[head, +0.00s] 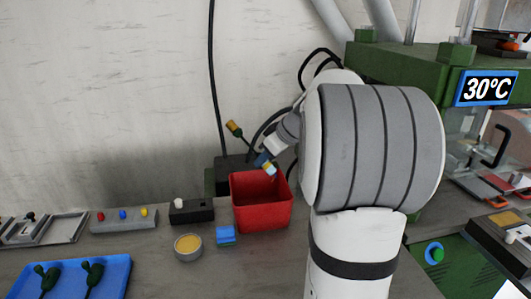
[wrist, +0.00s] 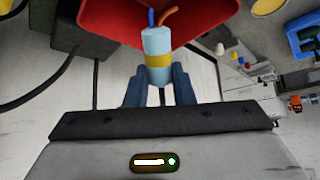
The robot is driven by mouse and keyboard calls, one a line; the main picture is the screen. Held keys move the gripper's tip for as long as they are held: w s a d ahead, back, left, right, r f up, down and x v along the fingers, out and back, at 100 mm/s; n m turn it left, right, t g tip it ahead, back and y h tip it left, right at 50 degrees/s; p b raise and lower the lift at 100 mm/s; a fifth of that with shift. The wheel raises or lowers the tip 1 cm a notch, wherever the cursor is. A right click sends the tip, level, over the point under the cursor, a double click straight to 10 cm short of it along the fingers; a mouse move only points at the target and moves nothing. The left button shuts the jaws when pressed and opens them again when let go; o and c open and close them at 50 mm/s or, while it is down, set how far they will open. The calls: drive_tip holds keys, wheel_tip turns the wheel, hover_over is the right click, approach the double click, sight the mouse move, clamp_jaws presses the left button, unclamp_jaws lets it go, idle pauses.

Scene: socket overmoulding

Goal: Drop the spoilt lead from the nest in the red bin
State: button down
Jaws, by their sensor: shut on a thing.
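The spoilt lead shows in the wrist view as a pale blue cylinder (wrist: 157,45) with a yellow band and a blue and an orange wire end. My gripper (wrist: 160,80) is shut on it. In the head view my gripper (head: 264,160) holds the lead (head: 268,169) tilted at the back rim of the red bin (head: 262,214). In the wrist view the red bin (wrist: 200,20) lies behind the lead's wire ends. I cannot tell how far above the bin's opening the lead is. The nest is not clearly seen.
A blue block (head: 226,235) and a round tin (head: 188,247) stand left of the bin. A black box (head: 191,211), a button panel (head: 124,219) and a blue tray (head: 110,265) with dark green leads lie further left. A green machine (head: 450,75) stands right.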

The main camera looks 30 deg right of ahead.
wheel_tip(320, 180, down, 4)
drive_tip(key=shift+f+b, duration=0.1)
drive_tip(key=shift+b, duration=1)
wheel_tip(320, 180, down, 4)
drive_tip(key=b, duration=0.4)
drive_tip(key=shift+r, duration=0.2)
drive_tip(key=c, duration=1.2)
unclamp_jaws()
drive_tip(key=shift+o, duration=0.2)
drive_tip(key=shift+r, duration=0.1)
drive_tip(key=shift+r+p, duration=2.75)
drive_tip(key=shift+r, duration=2.2)
